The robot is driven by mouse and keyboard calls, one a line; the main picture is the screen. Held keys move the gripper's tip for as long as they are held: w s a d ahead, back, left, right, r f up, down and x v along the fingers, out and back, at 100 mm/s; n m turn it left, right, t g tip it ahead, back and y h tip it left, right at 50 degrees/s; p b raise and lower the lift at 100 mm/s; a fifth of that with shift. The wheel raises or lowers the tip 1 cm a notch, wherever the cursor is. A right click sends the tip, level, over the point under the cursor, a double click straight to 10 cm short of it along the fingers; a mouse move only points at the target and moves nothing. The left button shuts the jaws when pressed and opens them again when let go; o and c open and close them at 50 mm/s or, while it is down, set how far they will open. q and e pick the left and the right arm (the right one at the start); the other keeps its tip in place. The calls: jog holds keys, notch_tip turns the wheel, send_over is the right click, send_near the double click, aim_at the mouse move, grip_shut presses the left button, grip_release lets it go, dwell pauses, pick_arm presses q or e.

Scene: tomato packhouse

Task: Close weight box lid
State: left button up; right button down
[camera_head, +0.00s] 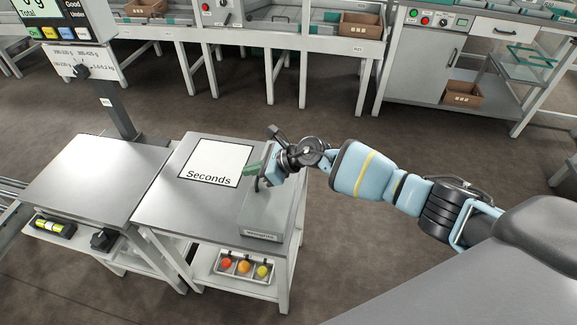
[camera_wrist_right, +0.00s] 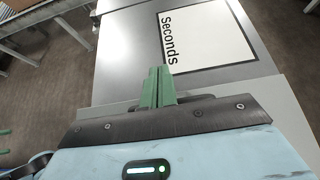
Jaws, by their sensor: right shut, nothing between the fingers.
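The grey weight box (camera_head: 263,236) sits at the front right corner of the steel table, with a small label on its front face. Its top looks flat and grey in the head view; my right gripper and wrist partly cover its far end, so I cannot tell for sure how the lid sits. My right gripper (camera_head: 257,173) is over the far end of the box, beside the Seconds card. In the right wrist view its green fingers (camera_wrist_right: 158,88) are together with nothing between them. I cannot tell whether they touch the box. My left gripper is not in view.
The white Seconds card (camera_head: 210,161) lies on the table (camera_head: 160,205). A tray of coloured balls (camera_head: 243,267) is on the shelf below. A scale with a display post (camera_head: 118,110) stands at left. Open floor lies behind the table.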

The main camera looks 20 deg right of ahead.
notch_tip(320, 180, up, 6)
jog(key=shift+d+f+p, duration=0.1)
jog(key=shift+f+p, duration=0.15)
jog(key=shift+p, duration=0.75)
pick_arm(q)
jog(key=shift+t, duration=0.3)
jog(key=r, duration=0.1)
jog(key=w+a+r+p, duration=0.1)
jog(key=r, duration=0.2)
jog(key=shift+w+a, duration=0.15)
pick_arm(e)
notch_tip(320, 180, up, 8)
jog(key=shift+r, duration=0.25)
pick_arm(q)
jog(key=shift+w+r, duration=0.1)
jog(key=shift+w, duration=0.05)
